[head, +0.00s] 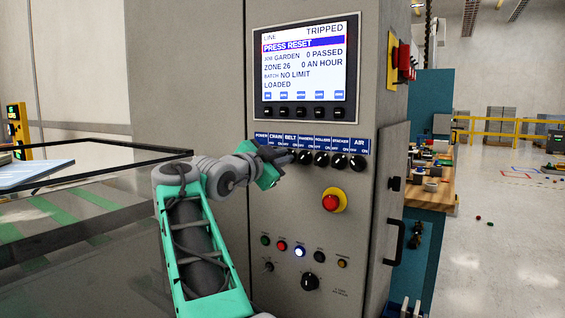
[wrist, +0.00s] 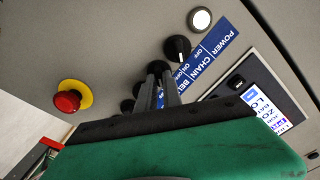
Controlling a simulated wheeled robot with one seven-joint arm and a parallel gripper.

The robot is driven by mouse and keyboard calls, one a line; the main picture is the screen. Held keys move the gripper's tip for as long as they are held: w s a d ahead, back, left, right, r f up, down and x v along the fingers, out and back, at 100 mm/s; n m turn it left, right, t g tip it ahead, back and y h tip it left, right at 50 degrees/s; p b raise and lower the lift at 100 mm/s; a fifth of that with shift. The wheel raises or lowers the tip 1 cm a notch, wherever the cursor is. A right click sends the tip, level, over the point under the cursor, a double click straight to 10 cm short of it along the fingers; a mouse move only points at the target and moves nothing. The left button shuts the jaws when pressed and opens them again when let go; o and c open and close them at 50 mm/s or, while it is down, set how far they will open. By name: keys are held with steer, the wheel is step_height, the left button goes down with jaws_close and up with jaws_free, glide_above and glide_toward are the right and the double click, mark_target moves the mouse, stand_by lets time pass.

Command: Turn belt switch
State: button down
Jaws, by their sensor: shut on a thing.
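The belt switch is a black knob in a row under blue labels on the grey control cabinet (head: 285,205). In the wrist view, my gripper (wrist: 162,82) has its fingers shut around this belt switch (wrist: 157,67), next to the chain knob (wrist: 177,47). In the head view, my gripper (head: 287,158) reaches in from the left below the BELT label (head: 290,140), and its fingers hide the belt switch. The knob's pointer setting cannot be seen.
Other black knobs (head: 321,159) sit close to the right. A red emergency button (head: 330,202) lies below them. The screen (head: 305,60) above reads TRIPPED, PRESS RESET. Several small buttons and lamps (head: 299,251) are lower down. A glass-topped conveyor guard (head: 90,160) stands left.

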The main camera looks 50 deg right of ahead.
stand_by(0.4)
steer(key=c, duration=1.5)
jaws_free()
steer(key=a, duration=0.7)
steer(key=shift+s+a, duration=0.35)
steer(key=shift+a, duration=0.05)
